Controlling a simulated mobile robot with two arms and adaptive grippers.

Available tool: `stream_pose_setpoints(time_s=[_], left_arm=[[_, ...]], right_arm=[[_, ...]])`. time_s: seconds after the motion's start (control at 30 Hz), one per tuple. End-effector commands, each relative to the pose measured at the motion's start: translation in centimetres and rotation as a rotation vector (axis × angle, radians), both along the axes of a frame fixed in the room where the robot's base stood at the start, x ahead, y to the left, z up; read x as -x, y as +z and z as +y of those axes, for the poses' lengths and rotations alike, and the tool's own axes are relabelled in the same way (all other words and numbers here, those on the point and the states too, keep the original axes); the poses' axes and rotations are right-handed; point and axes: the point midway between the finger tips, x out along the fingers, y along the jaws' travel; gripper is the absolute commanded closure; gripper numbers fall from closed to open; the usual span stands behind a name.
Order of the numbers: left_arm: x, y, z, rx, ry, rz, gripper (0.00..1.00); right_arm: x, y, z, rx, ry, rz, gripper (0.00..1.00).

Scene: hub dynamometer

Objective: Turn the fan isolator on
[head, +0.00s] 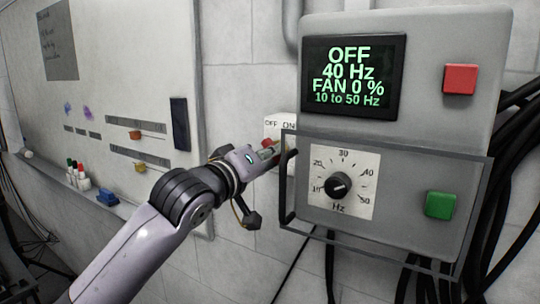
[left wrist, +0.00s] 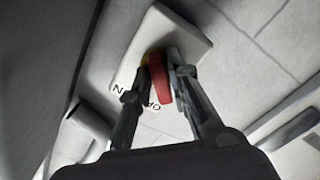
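The fan isolator (head: 280,124) is a white box on the wall, left of the grey drive box, with OFF and ON printed along its top. Its red handle (left wrist: 161,80) shows in the left wrist view, with its free end towards the OFF print. In the head view the handle is mostly hidden behind my left gripper (head: 270,152). In the left wrist view the left gripper's (left wrist: 158,68) fingertips are shut on the handle, one on each side with hardly any gap. My right gripper is in neither view.
The grey drive box (head: 408,135) has a screen (head: 353,76) reading OFF, 40 Hz, FAN 0 %, a red button (head: 460,79), a green button (head: 439,205) and a Hz dial (head: 338,186). A dark guard frame (head: 287,195) stands close to my left gripper. A whiteboard (head: 110,60) hangs left.

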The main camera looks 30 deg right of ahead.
Motion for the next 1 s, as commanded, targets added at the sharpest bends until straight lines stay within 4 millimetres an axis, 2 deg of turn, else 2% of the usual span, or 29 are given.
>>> stream_pose_setpoints(time_s=[0.23,0.67,1.0], left_arm=[[-0.02,-0.01,0.02,-0.001,0.001,0.0,1.0],[-0.04,0.01,0.03,-0.01,0.001,-0.016,1.0],[-0.03,0.11,0.02,-0.103,0.0,-0.173,1.0]], right_arm=[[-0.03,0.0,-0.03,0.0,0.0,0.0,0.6],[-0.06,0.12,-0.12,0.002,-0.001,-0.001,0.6],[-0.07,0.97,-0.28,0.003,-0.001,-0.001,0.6]])
